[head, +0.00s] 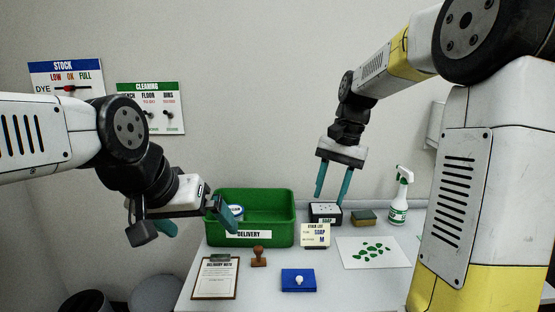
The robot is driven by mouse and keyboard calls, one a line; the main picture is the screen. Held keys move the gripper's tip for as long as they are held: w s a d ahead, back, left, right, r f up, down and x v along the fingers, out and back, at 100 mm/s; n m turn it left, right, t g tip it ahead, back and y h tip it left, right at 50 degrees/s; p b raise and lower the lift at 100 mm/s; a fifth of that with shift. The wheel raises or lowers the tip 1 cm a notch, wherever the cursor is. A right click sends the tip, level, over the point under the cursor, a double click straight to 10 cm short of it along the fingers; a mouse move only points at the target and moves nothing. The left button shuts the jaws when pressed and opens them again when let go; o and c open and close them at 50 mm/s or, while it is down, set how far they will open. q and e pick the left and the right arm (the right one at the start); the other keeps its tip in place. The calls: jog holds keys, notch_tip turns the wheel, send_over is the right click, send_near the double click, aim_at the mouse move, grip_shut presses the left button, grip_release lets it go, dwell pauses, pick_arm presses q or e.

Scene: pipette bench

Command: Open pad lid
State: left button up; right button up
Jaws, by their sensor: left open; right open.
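A blue pad with a closed-looking blue lid (299,286) and a small white knob (299,281) on top lies at the front middle of the table. My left gripper (196,224) is open at the left, in front of the green bin's left end, above and left of the pad. My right gripper (333,193) is open, with its teal fingers pointing down above the small black box at the back. Both grippers are empty and apart from the pad.
A wooden stamp (259,257) stands just behind and left of the pad, with a clipboard (216,278) further left. A green delivery bin (267,240), stock card (315,236), black box (325,211), sponge (363,217), spray bottle (399,199) and leaf-patterned sheet (372,252) lie behind.

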jog(key=s+d+r+n+t, duration=0.2)
jog(key=s+n+t, duration=0.4)
jog(key=s, duration=1.2)
jog(key=n+g+h, duration=0.2)
jog(key=n+g, duration=0.3)
jog(key=n, duration=0.7)
send_over(299, 278)
notch_tip(299, 278, down, 23)
jog(key=shift+f, duration=0.1)
notch_tip(299, 278, down, 8)
jog(key=shift+r, duration=0.15)
grip_shut()
